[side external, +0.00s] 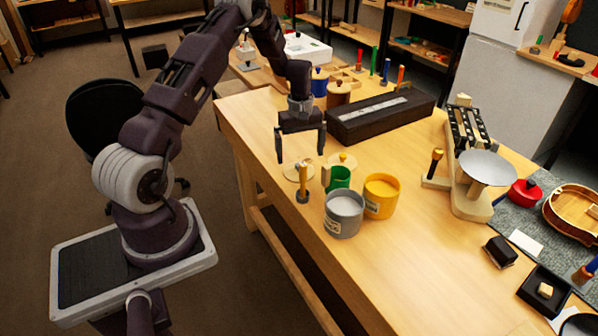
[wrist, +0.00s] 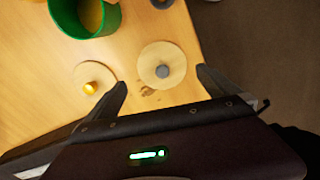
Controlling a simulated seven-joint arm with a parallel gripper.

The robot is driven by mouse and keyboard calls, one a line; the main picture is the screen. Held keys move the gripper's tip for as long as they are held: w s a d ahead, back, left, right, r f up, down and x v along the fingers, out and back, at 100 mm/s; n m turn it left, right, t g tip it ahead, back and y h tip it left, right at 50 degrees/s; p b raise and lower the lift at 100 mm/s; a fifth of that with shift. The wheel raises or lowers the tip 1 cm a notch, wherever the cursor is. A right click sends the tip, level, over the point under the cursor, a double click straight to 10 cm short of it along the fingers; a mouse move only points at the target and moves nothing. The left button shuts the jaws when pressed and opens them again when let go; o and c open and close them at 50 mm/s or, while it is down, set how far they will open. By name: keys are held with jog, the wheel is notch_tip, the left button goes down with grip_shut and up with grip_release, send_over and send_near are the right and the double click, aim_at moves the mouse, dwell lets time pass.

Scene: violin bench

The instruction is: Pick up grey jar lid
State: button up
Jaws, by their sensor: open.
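The grey jar lid (wrist: 150,55) is a pale wooden disc with a grey knob (wrist: 162,71), lying flat on the bench. In the wrist view it lies just ahead of my gripper (wrist: 162,78), between the lines of the two fingers. My gripper is open and empty. In the side view my gripper (side external: 301,156) points down above the lid (side external: 292,174), apart from it as far as I can tell. The grey jar (side external: 344,215) stands open nearer the camera. A second wooden lid (wrist: 90,72) with a gold knob lies beside the first, also seen in the side view (side external: 343,161).
The green jar (side external: 339,177) and yellow jar (side external: 381,196) stand close by. An orange-handled tool (side external: 303,181) stands upright near the lid. A long black case (side external: 380,115) lies behind. The bench edge (side external: 262,190) is close to the lid, with open floor beyond.

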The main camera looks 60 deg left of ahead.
jog(key=f, duration=0.5)
jog(key=shift+s+a, duration=0.1)
jog(key=shift+s, duration=0.1)
jog(key=c, duration=1.2)
notch_tip(320, 180, up, 20)
jog(key=d+m, duration=0.6)
jog(key=d, duration=1.7)
jog(key=shift+s+f, duration=0.15)
jog(key=shift+f, duration=1.65)
jog(key=shift+s+f, duration=0.15)
jog(key=shift+f, duration=1.7)
jog(key=shift+s+f, duration=0.15)
jog(key=shift+f, duration=1.65)
